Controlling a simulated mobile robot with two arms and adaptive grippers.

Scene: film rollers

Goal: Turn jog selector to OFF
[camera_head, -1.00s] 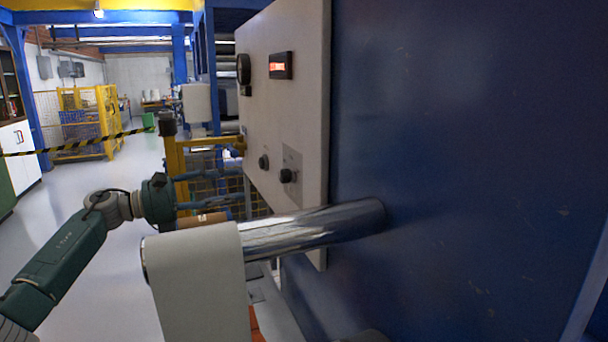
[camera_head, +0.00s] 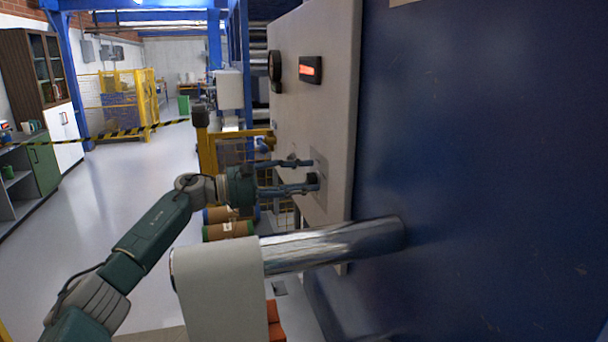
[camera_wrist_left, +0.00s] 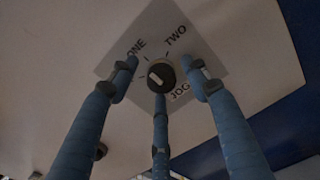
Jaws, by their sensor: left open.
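The jog selector is a round black knob (camera_wrist_left: 160,76) on a grey plate (camera_wrist_left: 208,66), lettered ONE, TWO and JOG in the left wrist view. OFF cannot be read there. A pale mark on the knob lies toward its left side; I cannot tell which position it marks. My left gripper (camera_head: 311,170) is open, with its fingers pointing at the plate in the head view. In the wrist view, its fingertips surround the knob, two at the sides and one below, with visible gaps. In the head view the fingers partly cover the knob. My right gripper is not in view.
A shiny metal roller (camera_head: 335,245) juts out below the panel, close under my left gripper. Open floor (camera_head: 125,200) lies to the left.

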